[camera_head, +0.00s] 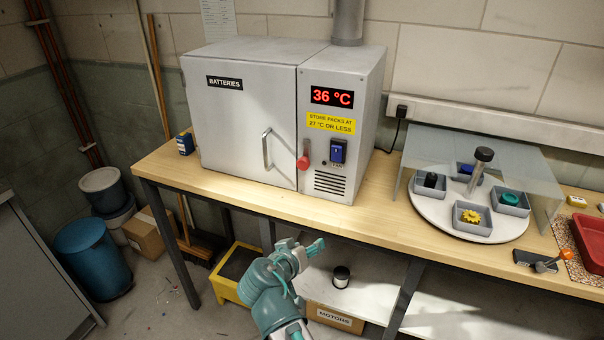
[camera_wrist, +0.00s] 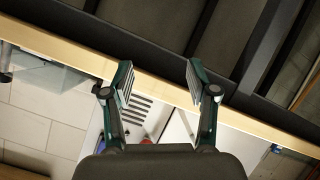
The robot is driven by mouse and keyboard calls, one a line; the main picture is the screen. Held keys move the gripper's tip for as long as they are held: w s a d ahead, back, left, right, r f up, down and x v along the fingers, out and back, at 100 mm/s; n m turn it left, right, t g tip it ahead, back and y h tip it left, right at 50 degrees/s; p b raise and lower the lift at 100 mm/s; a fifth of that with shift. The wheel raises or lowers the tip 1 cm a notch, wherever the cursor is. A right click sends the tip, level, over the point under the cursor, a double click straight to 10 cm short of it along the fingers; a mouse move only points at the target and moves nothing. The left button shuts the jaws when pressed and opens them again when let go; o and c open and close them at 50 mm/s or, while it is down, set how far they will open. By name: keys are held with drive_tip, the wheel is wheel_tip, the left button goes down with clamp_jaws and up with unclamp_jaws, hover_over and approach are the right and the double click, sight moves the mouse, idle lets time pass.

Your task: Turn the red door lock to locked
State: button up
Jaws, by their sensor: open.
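The red door lock (camera_head: 304,157) is a small red lever at the right edge of the grey battery cabinet's door (camera_head: 238,130); it points roughly straight down. A bit of red, likely the lock, shows between my fingers in the wrist view (camera_wrist: 160,121), partly hidden. My gripper (camera_head: 314,247) is open and empty, in front of and below the bench's front edge, apart from the lock. Its two spread fingers also show in the wrist view (camera_wrist: 159,84).
A door handle (camera_head: 266,149) is left of the lock; a blue fan switch (camera_head: 338,150) is to its right. The wooden bench edge (camera_head: 240,200) lies between my gripper and the cabinet. A round turntable (camera_head: 436,205) with small trays under a clear shield stands farther right.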

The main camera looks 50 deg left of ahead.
drive_tip(key=s+a+r+m+t+y, duration=0.1)
drive_tip(key=s+a+r+t+y, duration=0.2)
drive_tip(key=r, duration=0.7)
drive_tip(key=m+t, duration=0.1)
drive_tip(key=m, duration=0.3)
approach(302, 165)
drive_tip(key=p+x, duration=0.2)
drive_tip(key=x, duration=0.7)
drive_tip(key=shift+w+a+r, duration=0.1)
drive_tip(key=shift+w, duration=0.15)
clamp_jaws()
